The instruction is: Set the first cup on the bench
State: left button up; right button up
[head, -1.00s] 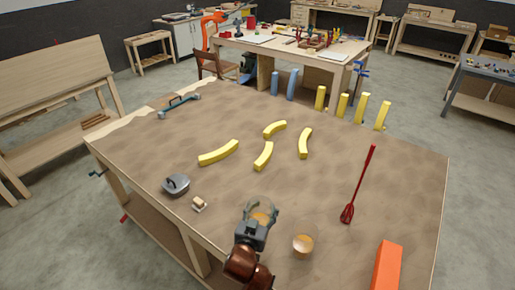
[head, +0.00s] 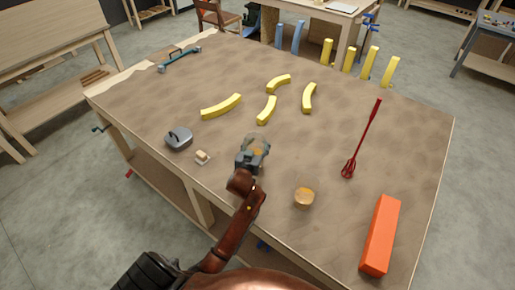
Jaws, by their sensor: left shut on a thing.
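The bench (head: 235,110) has a wide brown top that fills the middle of the head view. My left gripper (head: 257,151) is over the bench's near-left part, shut on a clear cup with amber contents (head: 258,152). The gripper's fingers partly hide this cup, and I cannot tell whether its base touches the top. A second cup (head: 304,197), also clear with amber contents, stands on the bench to the right and nearer to me. My right gripper is not in view.
An orange block (head: 380,236) lies at the near right, and a red whisk-like tool (head: 362,140) lies beyond it. Yellow curved pieces (head: 222,107) lie mid-bench. A grey lidded item (head: 178,138) and a small pale block (head: 202,157) lie left of the gripper.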

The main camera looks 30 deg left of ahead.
pick_arm(q)
jog(key=shift+w+a+f, duration=0.15)
jog(key=shift+w, duration=0.05)
notch_tip(320, 180, down, 2)
jog(key=shift+f, duration=0.2)
jog(key=shift+w+f, duration=0.1)
jog(key=shift+f, duration=0.4)
jog(key=shift+f, duration=0.15)
jog(key=o, duration=1)
jog(key=shift+o, duration=0.2)
